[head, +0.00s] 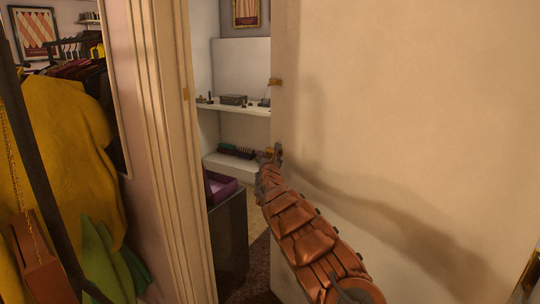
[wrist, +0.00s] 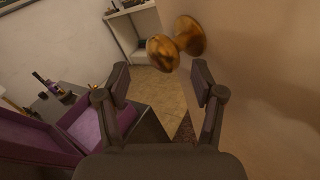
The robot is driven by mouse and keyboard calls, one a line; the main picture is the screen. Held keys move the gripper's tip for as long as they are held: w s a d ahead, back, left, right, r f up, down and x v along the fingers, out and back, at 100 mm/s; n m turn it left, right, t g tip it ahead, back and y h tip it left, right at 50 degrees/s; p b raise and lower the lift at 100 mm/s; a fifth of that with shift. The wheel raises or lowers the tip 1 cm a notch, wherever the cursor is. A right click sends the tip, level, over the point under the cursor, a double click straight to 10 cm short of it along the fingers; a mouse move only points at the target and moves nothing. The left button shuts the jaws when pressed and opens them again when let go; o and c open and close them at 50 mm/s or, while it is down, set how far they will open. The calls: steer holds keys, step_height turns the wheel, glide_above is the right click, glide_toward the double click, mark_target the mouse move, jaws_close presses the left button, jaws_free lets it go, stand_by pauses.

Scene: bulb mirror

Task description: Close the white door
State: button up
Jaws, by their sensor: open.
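The white door (head: 410,120) fills the right of the head view and stands ajar, with a gap between its edge and the door frame (head: 165,150). My gripper (head: 272,157) is at the door's free edge, by the gap. In the wrist view my gripper (wrist: 160,85) is open, with nothing between its fingers. A round brass knob (wrist: 163,52) on the door (wrist: 265,70) shows just beyond the fingertips, slightly above the middle. The knob appears apart from the fingers. In the head view a small brass fitting (head: 275,82) shows at the door edge.
Through the gap are white shelves (head: 235,125) and a dark cabinet with a purple tray (head: 219,188). The tray (wrist: 85,125) also shows left of my fingers in the wrist view. Yellow clothing (head: 65,150) hangs on the left.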

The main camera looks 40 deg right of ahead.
mark_target(269, 154)
steer(key=shift+x, duration=0.9)
steer(key=shift+w+d+p, duration=0.45)
steer(key=shift+w, duration=0.1)
steer(key=shift+w+d+f, duration=0.15)
steer(key=shift+w+d, duration=0.15)
steer(key=shift+d, duration=0.1)
steer(key=shift+c, duration=0.5)
steer(key=shift+a, duration=0.1)
jaws_close()
